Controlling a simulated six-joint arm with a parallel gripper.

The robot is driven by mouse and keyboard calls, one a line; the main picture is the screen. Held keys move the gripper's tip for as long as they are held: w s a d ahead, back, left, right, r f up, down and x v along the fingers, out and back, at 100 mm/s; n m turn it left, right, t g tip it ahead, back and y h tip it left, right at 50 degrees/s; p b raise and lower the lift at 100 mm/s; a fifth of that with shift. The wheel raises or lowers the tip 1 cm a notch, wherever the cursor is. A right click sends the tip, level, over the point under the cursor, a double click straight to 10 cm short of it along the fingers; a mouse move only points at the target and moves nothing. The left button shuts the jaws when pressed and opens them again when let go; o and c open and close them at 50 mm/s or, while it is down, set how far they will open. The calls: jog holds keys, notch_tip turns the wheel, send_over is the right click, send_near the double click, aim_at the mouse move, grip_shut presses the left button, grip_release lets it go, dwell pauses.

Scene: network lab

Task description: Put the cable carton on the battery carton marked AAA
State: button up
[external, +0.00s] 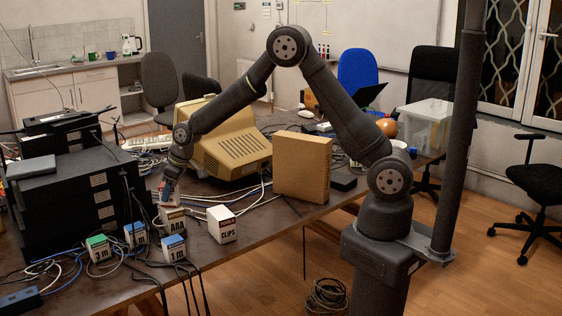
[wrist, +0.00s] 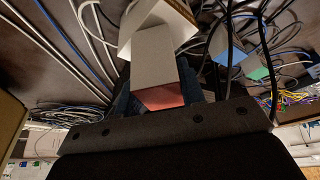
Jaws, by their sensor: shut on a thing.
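My gripper (external: 170,188) points down and is shut on a small carton with pale grey-white sides and a red end (wrist: 155,60), which I take to be the cable carton. In the external view the fingers mostly hide it. The white battery carton marked AAA (external: 173,219) stands on the table directly below my gripper. In the wrist view a larger pale carton (wrist: 178,14), probably the AAA one, shows partly behind the held carton. I cannot tell whether the two touch.
Cartons with blue tops (external: 173,248) and a green top (external: 98,248) stand in front. Black stacked equipment (external: 75,205) is close on the left. A beige monitor (external: 225,140), a brown box (external: 302,166) and loose cables surround the spot.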

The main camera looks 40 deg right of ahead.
jog(key=shift+f, duration=0.15)
jog(key=o, duration=1.1)
jog(key=shift+c, duration=0.2)
jog(key=v, duration=1.2)
jog(key=shift+r, duration=0.2)
jog(key=shift+f, duration=0.15)
